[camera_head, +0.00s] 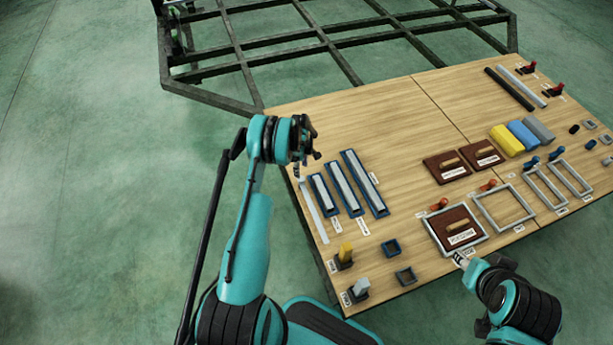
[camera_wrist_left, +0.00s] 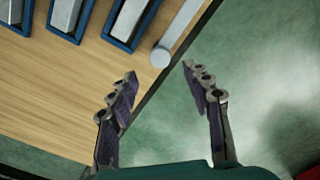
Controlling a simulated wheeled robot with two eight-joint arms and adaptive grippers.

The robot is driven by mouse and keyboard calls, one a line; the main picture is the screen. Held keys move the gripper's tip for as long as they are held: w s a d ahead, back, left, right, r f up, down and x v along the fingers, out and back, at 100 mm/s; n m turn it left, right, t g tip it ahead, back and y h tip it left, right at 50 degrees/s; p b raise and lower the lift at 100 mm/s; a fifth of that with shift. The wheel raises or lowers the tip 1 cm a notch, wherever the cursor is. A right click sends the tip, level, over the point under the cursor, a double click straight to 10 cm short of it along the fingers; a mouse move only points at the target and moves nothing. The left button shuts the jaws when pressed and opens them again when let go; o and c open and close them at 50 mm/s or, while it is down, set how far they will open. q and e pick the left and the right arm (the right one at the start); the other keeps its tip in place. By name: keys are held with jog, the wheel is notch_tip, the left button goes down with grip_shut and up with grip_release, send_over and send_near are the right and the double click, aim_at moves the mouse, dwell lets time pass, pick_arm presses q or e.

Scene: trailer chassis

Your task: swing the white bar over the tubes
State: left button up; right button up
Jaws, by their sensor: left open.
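The white bar (camera_head: 313,212) lies along the left edge of the wooden table, beside three blue trays (camera_head: 368,184) that hold long pale grey pieces, perhaps the tubes. In the left wrist view the bar (camera_wrist_left: 184,24) ends in a round knob (camera_wrist_left: 160,57). My left gripper (camera_head: 311,150) is at the table's left edge, near the bar's far end. In the left wrist view its fingers (camera_wrist_left: 160,72) are open and empty, with the knob just beyond and between the tips. My right gripper (camera_head: 461,260) is by a framed brown block; its fingers are too small to judge.
Yellow (camera_head: 345,253) and grey (camera_head: 361,288) blocks stand at the table's near left corner. Brown handled blocks (camera_head: 447,167), grey frames (camera_head: 503,207) and coloured blocks (camera_head: 522,134) fill the right side. A dark metal chassis (camera_head: 250,75) lies behind. The table's far left area is clear.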

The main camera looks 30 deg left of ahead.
aim_at(301, 178)
pick_arm(q)
notch_tip(301, 178, down, 7)
jog(key=shift+r+b, duration=0.1)
jog(key=shift+b, duration=1.1)
grip_shut()
